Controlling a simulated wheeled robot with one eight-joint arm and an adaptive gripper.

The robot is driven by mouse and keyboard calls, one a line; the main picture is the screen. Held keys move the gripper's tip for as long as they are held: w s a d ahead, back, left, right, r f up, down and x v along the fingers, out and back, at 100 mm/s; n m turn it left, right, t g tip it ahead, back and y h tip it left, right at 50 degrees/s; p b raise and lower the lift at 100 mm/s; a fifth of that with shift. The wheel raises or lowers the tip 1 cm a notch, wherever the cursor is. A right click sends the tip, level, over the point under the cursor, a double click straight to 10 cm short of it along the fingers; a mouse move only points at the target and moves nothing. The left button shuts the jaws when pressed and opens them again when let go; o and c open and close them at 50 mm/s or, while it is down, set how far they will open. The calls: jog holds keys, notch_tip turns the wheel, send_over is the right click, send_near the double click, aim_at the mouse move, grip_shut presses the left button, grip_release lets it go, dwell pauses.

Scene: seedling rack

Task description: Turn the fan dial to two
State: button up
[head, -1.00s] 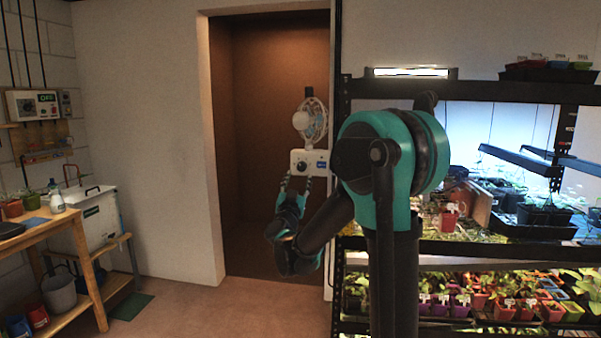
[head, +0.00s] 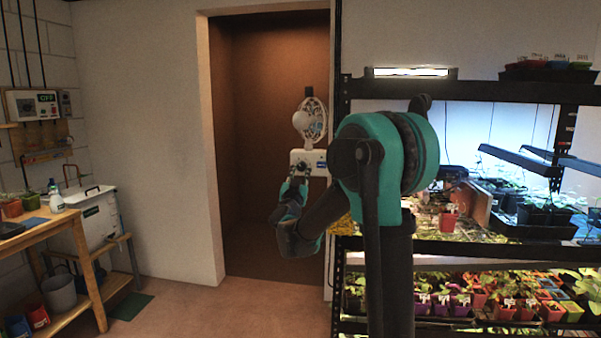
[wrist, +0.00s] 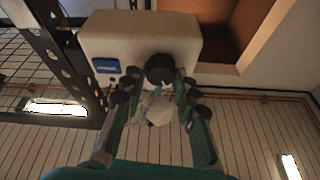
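The fan (head: 310,120) with its white control box (head: 317,157) is mounted at the edge of the rack post by the doorway. The box also fills the top of the wrist view (wrist: 135,35), with a round black dial (wrist: 160,66) on its face. My gripper (head: 299,172) is right at the box front in the head view and covers part of it. In the wrist view my gripper (wrist: 160,80) is open, with a dark fingertip on either side of the dial; firm contact cannot be told. The dial's pointer and numbers cannot be read.
A blue label (wrist: 106,66) is beside the dial. The black rack post (wrist: 60,50) stands close to the box. The plant rack (head: 470,250) with trays and lights is on the right.

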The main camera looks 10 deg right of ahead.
grip_shut()
jog(key=shift+m, duration=0.3)
jog(key=m+g+h, duration=0.1)
jog(key=m, duration=0.2)
jog(key=m+g+h, duration=0.1)
jog(key=m+h, duration=0.1)
jog(key=m, duration=0.1)
jog(key=shift+a, duration=0.2)
jog(key=shift+a+r+m+g+h, duration=0.1)
jog(key=shift+m+g+h, duration=0.45)
jog(key=shift+m, duration=1.2)
jog(key=shift+m+g+h, duration=0.45)
jog(key=shift+m+g, duration=0.2)
jog(key=shift+m, duration=1.1)
jog(key=o, duration=0.8)
grip_release()
jog(key=shift+o, duration=0.2)
jog(key=shift+w, duration=0.1)
